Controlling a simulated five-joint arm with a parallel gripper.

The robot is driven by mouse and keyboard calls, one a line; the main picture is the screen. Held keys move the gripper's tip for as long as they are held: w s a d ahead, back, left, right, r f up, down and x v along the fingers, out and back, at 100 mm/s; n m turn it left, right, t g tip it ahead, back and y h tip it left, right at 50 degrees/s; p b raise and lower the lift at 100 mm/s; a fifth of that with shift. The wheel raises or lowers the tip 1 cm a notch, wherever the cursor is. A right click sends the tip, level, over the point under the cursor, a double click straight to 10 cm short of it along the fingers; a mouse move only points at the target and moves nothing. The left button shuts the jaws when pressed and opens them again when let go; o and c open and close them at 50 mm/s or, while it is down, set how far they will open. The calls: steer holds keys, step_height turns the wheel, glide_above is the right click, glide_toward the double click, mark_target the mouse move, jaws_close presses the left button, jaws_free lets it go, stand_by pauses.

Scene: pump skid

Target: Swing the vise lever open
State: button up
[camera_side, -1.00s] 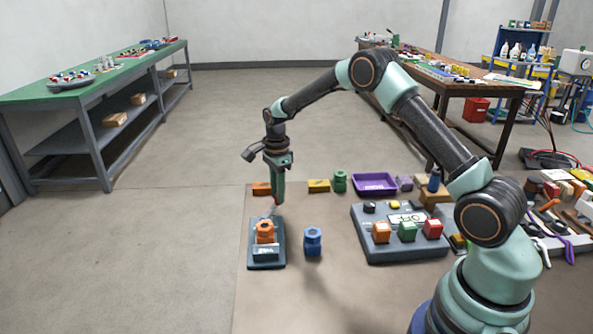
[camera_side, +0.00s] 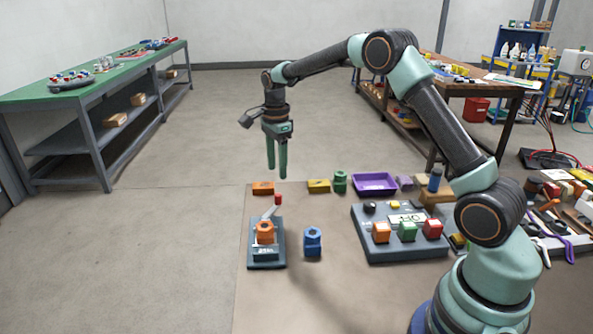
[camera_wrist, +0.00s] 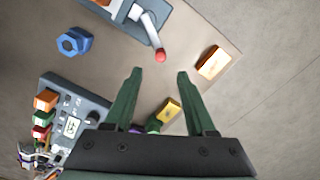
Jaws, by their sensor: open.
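The vise (camera_side: 266,254) is a dark blue-grey block at the front left of the mat, with an orange hex piece (camera_side: 265,232) in it. Its lever (camera_side: 271,211) is a pale arm with a red knob, standing up at a tilt behind the orange piece. In the wrist view the lever (camera_wrist: 150,30) shows at the top with its red knob toward the fingers. My gripper (camera_side: 277,178) is open and empty, pointing down, above the lever and apart from it. The two green fingers of my gripper (camera_wrist: 160,75) also show in the wrist view.
A blue hex piece (camera_side: 312,241) stands right of the vise. An orange block (camera_side: 263,188), a yellow block (camera_side: 318,186), a green piece (camera_side: 340,182) and a purple tray (camera_side: 374,182) line the back. A button panel (camera_side: 400,249) stands further right.

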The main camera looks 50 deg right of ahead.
step_height(320, 180, up, 4)
steer(key=shift+f, duration=0.1)
stand_by(0.4)
steer(key=s+a+r+n+t, duration=0.3)
steer(key=s+a+r+n, duration=0.3)
steer(key=s+r+n, duration=0.4)
steer(key=s+a+f+n+t, duration=0.2)
steer(key=s+a+n, duration=0.1)
steer(key=s+n, duration=0.8)
steer(key=shift+s+t, duration=0.3)
steer(key=shift+s, duration=0.65)
steer(key=shift+a, duration=0.1)
